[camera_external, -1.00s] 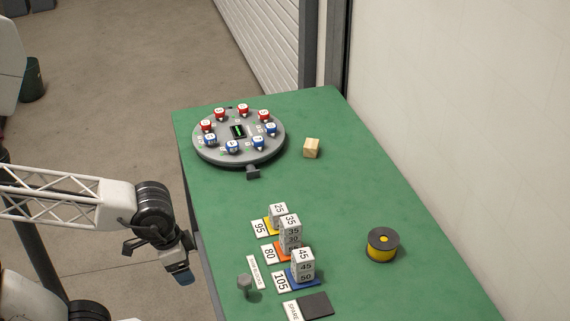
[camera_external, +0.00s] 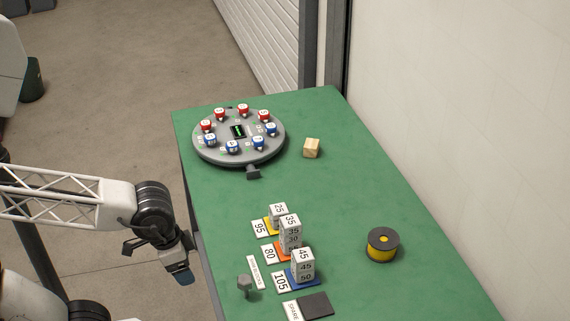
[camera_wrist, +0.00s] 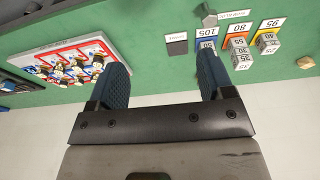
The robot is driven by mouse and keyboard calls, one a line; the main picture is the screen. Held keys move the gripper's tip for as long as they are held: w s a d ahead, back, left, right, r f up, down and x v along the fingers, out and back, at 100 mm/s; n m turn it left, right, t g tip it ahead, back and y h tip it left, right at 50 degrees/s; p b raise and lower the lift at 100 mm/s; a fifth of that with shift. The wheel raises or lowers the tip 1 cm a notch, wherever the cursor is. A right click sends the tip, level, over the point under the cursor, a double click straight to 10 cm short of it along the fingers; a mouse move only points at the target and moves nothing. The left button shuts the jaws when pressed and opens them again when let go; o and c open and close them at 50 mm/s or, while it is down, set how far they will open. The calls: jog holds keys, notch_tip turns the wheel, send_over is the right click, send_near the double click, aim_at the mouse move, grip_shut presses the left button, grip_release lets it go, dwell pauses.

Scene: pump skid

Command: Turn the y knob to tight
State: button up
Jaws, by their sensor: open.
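No knob marked y can be made out in either view; the letters are too small to read. In the external view a round grey dial plate (camera_external: 204,155) at the far end of the green table carries red knobs (camera_external: 243,111) and blue knobs (camera_external: 258,143) around a small dark screen (camera_external: 238,131). A grey knob-like piece (camera_external: 253,172) sticks out of its near edge. My gripper (camera_external: 182,272) hangs off the table's left edge, well apart from the plate. In the wrist view my gripper (camera_wrist: 162,62) is open, with nothing between its two blue fingers.
Numbered block stacks (camera_external: 290,235) stand on coloured pads at the table's near end, by a grey hexagonal piece (camera_external: 244,286). A wooden cube (camera_external: 311,148) and a yellow spool (camera_external: 382,245) lie right. The wrist view shows a red, white and blue panel (camera_wrist: 70,62). The table's middle is clear.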

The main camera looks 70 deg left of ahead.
jog(key=shift+w, duration=0.1)
